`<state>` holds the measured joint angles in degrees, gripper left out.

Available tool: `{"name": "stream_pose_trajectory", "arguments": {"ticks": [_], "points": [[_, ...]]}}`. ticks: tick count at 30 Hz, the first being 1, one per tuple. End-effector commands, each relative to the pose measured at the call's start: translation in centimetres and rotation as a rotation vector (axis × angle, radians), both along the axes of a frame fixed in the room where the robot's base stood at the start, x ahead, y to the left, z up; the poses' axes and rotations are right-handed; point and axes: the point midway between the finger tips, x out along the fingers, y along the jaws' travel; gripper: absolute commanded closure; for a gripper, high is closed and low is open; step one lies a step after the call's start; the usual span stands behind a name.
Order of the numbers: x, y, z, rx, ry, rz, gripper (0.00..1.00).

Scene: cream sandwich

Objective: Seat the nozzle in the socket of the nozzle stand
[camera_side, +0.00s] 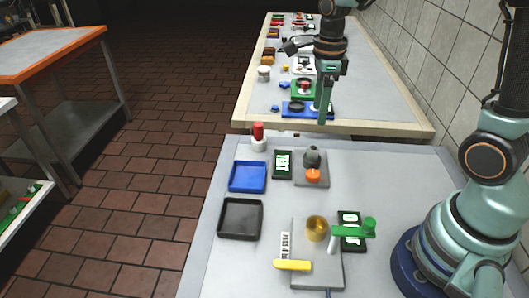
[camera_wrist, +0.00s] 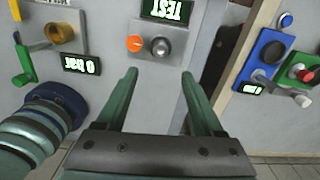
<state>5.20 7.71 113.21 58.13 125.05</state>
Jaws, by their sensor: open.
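My gripper (camera_side: 322,120) hangs above the gap between the two tables; in the wrist view its two fingers (camera_wrist: 159,76) are wide apart with nothing between them. A small red piece (camera_side: 258,131) stands upright on a white base (camera_side: 259,145) at the near table's far left edge, outside the wrist view. A grey domed piece (camera_side: 312,156) and an orange part (camera_side: 313,176) sit on a grey plate; both show past my fingertips in the wrist view, dome (camera_wrist: 160,47) and orange part (camera_wrist: 134,43). I cannot tell for certain which piece is the nozzle or its stand.
A blue tray (camera_side: 248,177) and a black tray (camera_side: 240,219) lie at left. A TEST display (camera_side: 282,165) is beside the dome. A brass cup (camera_side: 317,228), green handle (camera_side: 350,230) and yellow lever (camera_side: 293,265) stand nearer. The far table (camera_side: 390,110) is crowded along its left.

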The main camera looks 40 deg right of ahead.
Motion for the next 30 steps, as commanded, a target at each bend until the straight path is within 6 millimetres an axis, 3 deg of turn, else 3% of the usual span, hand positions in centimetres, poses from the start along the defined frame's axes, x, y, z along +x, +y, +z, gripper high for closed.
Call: {"name": "stream_pose_trajectory", "arguments": {"ticks": [5, 12, 21, 25, 30], "points": [[-1.2, 0.7, 2.5, -0.028, -0.082, 0.36, 0.31], [-3.8, 1.8, 5.6, -0.139, -0.197, 1.005, 0.31], [-7.1, 2.9, 7.8, -0.383, -0.267, 1.776, 0.31], [-8.0, 3.2, 8.1, -0.486, -0.265, 2.019, 0.31], [-8.6, 3.4, 8.3, -0.564, -0.253, 2.184, 0.31]]}}
